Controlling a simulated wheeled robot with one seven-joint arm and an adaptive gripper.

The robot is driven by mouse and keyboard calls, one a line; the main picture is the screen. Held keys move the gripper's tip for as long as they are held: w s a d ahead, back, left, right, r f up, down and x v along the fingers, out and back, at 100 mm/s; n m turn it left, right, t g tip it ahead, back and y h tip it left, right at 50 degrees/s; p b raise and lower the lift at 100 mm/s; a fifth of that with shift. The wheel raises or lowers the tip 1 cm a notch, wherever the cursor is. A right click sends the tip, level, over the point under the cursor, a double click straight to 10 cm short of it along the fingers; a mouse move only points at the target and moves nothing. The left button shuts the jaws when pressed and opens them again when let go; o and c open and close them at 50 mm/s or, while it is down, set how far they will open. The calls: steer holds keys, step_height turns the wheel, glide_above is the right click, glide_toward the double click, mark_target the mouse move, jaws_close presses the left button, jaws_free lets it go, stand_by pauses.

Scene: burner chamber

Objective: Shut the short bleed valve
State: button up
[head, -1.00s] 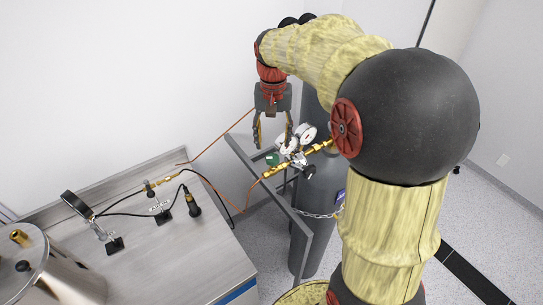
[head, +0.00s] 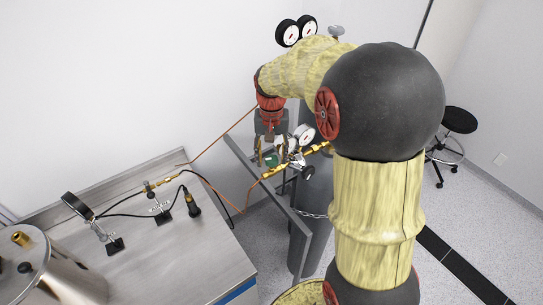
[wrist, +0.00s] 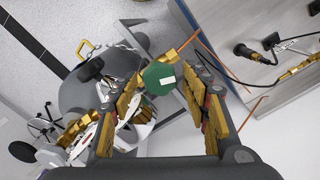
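A green knob (head: 271,160) with a white mark sits on the brass regulator assembly (head: 316,150). In the wrist view the green knob (wrist: 158,77) shows between my gripper's two fingers, with visible gaps on both sides. My gripper (head: 270,164) points down over it and is open and empty; its spread fingers also show in the wrist view (wrist: 168,72). A black knob (head: 308,172) is on the right side of the assembly and also shows in the wrist view (wrist: 91,69). No readable label tells which knob is the short bleed valve.
A white gauge (head: 304,133) stands close to my gripper's right side. A grey gas cylinder (head: 303,240) with a chain (head: 313,215) stands behind a grey rail (head: 283,200). The bench (head: 170,240) is at left, a stool (head: 457,121) at right.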

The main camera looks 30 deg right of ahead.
steer(key=c, duration=0.9)
steer(key=m+b, duration=0.1)
steer(key=m, duration=0.3)
steer(key=shift+m+b, duration=0.3)
steer(key=shift+m, duration=2.1)
steer(key=o, duration=1.1)
steer(key=shift+c, duration=0.2)
steer(key=shift+o, duration=0.2)
steer(key=shift+r, duration=0.1)
